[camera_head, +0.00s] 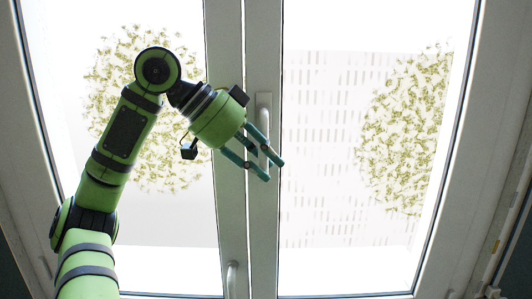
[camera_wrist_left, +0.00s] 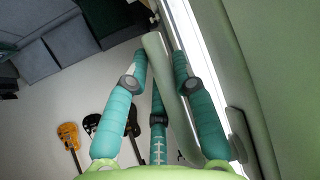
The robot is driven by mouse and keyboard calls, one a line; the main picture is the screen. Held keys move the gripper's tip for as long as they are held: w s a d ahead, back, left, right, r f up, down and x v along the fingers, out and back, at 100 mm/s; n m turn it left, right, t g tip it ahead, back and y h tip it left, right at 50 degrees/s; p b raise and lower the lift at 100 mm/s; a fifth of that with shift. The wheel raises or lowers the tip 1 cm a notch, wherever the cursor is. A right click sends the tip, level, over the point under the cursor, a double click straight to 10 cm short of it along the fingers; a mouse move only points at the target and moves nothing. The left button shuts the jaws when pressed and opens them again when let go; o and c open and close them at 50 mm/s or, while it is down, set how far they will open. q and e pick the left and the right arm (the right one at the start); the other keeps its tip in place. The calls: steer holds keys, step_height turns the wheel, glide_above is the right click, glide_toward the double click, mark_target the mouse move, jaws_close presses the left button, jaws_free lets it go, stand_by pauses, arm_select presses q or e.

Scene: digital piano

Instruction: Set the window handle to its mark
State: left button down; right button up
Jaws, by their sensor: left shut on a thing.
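The window handle (camera_head: 263,103) is a pale upright lever on the middle frame between the two panes. Its upper part shows in the head view, and its lower part is behind my gripper. My left gripper (camera_head: 273,169) reaches it from the left, with teal fingers. In the left wrist view the handle (camera_wrist_left: 173,100) runs as a pale bar between the fingers of my left gripper (camera_wrist_left: 160,62), which is shut on it. I cannot make out a mark in either view. My right gripper is not in view.
A second pale handle (camera_head: 231,280) sits low on the left window frame. Bright panes with leafy trees (camera_head: 410,130) lie on both sides. The left wrist view shows an orange guitar (camera_wrist_left: 68,137) and darker guitars on a wall, away from the gripper.

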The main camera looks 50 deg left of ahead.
arm_select(q)
steer(key=shift+a+r, duration=0.1)
steer(key=shift+r, duration=0.05)
steer(key=c, duration=1)
jaws_free()
steer(key=shift+v, duration=1)
steer(key=v, duration=1)
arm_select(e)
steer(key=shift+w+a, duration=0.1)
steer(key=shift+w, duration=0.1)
